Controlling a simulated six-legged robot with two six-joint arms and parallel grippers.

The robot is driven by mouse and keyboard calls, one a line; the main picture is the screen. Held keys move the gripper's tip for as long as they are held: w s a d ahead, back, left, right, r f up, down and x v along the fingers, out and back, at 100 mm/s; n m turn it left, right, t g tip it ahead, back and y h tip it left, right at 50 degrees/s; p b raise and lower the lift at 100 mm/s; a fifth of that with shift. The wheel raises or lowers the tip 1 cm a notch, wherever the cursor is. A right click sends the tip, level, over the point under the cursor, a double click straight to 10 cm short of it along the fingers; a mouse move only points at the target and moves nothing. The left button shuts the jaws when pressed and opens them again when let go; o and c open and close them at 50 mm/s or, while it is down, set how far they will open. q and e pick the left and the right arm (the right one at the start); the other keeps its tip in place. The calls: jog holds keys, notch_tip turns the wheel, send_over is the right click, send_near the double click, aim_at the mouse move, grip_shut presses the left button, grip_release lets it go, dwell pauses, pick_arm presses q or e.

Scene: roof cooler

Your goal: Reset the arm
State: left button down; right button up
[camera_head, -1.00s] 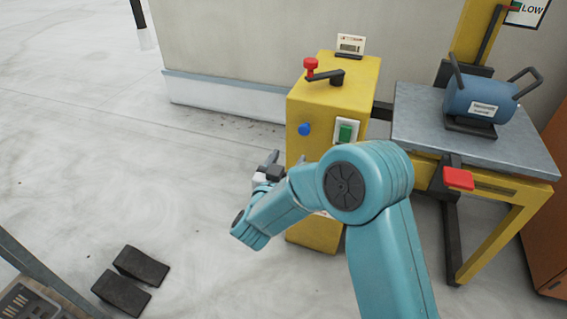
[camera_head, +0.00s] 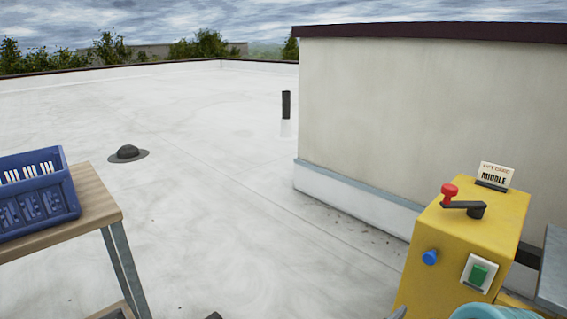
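The yellow control box (camera_head: 459,255) stands at the lower right. It bears a black crank with a red knob (camera_head: 449,192), a blue button (camera_head: 430,257), a green switch (camera_head: 478,275) and a card reading "MIDDLE" (camera_head: 493,176). My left gripper is not in view.
A blue basket (camera_head: 35,195) sits on a wooden-topped table (camera_head: 97,205) at the left. The edge of a grey platform (camera_head: 553,270) shows at the far right. A pale wall (camera_head: 420,120) stands behind the box. The roof floor between is clear, with a dark round drain (camera_head: 128,153) farther off.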

jog(key=s+a+f+n+g+y, duration=0.1)
jog(key=s+a+f+n+y, duration=0.25)
jog(key=f, duration=0.65)
jog(key=s+a+f+n+g+y, duration=0.1)
jog(key=s+a+f+y, duration=0.25)
jog(key=f+y, duration=0.45)
jog(key=s+a+f+n+g+y, duration=0.1)
jog(key=s+a+f+g+y, duration=0.25)
jog(key=s+a, duration=0.35)
jog(key=s+a+f+n+g+y, duration=0.1)
jog(key=s+a+f+g+y, duration=0.2)
jog(key=s+a, duration=0.5)
notch_tip(320, 180, up, 29)
jog(key=s+d+g+p, duration=0.1)
jog(key=s+p, duration=0.1)
jog(key=p, duration=2.7)
jog(key=shift+s+d+f+g+h, duration=0.15)
jog(key=shift+s+d+g+h, duration=0.15)
jog(key=shift+d+g+h, duration=0.1)
jog(key=c, duration=0.4)
jog(key=shift+o, duration=0.2)
jog(key=shift+d, duration=0.1)
